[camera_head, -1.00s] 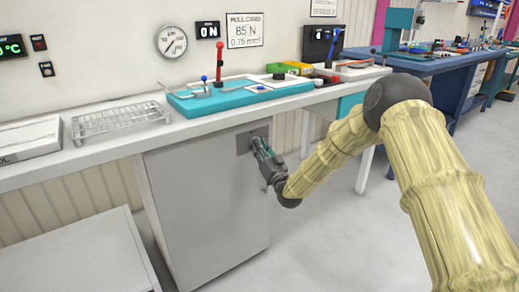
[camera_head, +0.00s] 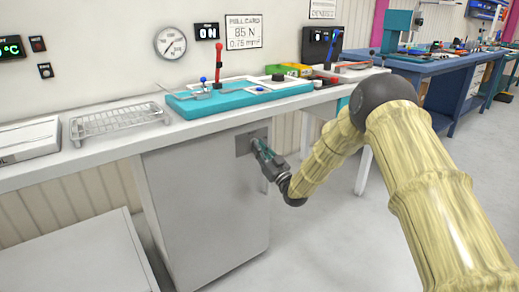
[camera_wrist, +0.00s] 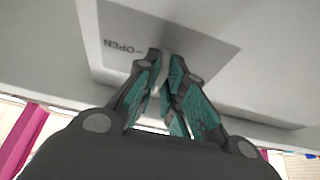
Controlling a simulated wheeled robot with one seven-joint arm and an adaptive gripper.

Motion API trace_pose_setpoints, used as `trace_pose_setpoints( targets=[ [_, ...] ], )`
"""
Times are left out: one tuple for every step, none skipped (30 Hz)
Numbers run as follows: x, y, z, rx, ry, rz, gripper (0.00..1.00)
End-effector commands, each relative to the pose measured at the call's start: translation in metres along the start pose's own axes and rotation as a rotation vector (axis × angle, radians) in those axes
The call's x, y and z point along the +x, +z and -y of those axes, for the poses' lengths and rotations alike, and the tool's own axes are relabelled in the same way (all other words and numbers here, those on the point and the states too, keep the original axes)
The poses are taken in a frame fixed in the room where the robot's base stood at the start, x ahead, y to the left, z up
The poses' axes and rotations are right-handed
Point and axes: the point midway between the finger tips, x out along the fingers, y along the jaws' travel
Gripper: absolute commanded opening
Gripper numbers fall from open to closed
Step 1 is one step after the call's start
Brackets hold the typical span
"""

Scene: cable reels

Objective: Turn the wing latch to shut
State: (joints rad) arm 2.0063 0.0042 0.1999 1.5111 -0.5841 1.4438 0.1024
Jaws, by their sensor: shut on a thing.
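The wing latch (camera_wrist: 157,80) is a pale, narrow piece between my fingertips in the wrist view; most of it is hidden by the fingers. It sits on a grey plate (camera_wrist: 118,62) marked "OPEN", which also shows near the top right of the grey cabinet front (camera_head: 205,215) in the head view. My gripper (camera_wrist: 163,66) has dark fingers with teal pads, closed on the latch from both sides. In the head view my gripper (camera_head: 260,150) reaches the plate from the right. The latch's exact angle cannot be told.
The worktop (camera_head: 100,158) above the cabinet holds a wire rack (camera_head: 120,120) and a teal fixture (camera_head: 240,97) with a red-handled lever. A low grey box (camera_head: 75,255) stands at the left. Open floor lies right of the cabinet.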

Motion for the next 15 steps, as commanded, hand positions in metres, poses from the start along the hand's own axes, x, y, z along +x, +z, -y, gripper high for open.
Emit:
trace_pose_setpoints(
  targets=[
    [-0.001,0.0012,-0.001,-0.001,0.002,0.003,0.0],
    [-0.001,0.0012,-0.001,-0.001,0.002,0.003,0.0],
    [-0.001,0.0012,-0.001,-0.001,0.002,0.003,0.12],
    [-0.001,0.0012,-0.001,-0.001,0.002,0.003,0.18],
    [-0.001,0.0012,-0.001,-0.001,0.002,0.003,0.23],
    [-0.0009,0.0011,-0.0009,-0.001,0.002,0.002,0.31],
    [-0.0008,0.0011,-0.0007,0.0,0.002,0.002,0.32],
    [-0.0007,0.001,-0.0006,0.0,0.001,0.002,0.32],
    [-0.0005,0.0009,-0.0004,0.0,0.001,0.002,0.32],
    [-0.0003,0.0008,-0.0003,0.0,0.001,0.001,0.32],
    [-0.0002,0.0007,-0.0002,0.0,0.001,0.001,0.32],
    [-0.0001,0.0006,0.0,0.0,0.001,0.001,0.32],
    [0.0,0.0006,0.0001,0.0,0.0,0.001,0.32],
    [0.0,0.0005,0.0001,0.0,0.0,0.001,0.32],
    [-0.0002,0.0005,0.0001,0.0,0.0,0.001,0.32]
  ],
)
